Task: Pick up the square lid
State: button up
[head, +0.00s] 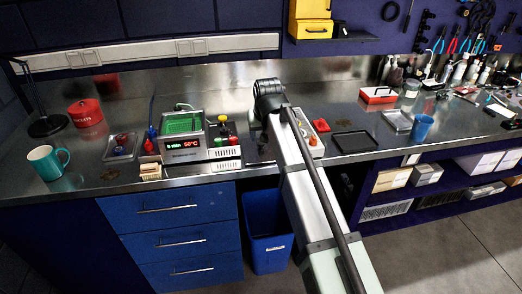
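I cannot tell for sure which thing is the square lid. A wider flat dark square piece (354,142) lies near the bench's front edge, further right. My arm reaches over the bench in the middle of the picture. My gripper is hidden behind the arm, so its fingers and anything between them do not show.
Left of my arm stand a steel bath with a red display (184,143), small bottles (224,127), a clear container (122,146), a red pot (86,112) and a teal mug (47,162). To the right are a metal tray (398,121) and blue cup (422,128).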

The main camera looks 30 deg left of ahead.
aim_at(261, 147)
jog(key=shift+x, duration=2.55)
jog(key=shift+s, duration=0.1)
jog(key=shift+c, duration=0.4)
grip_shut()
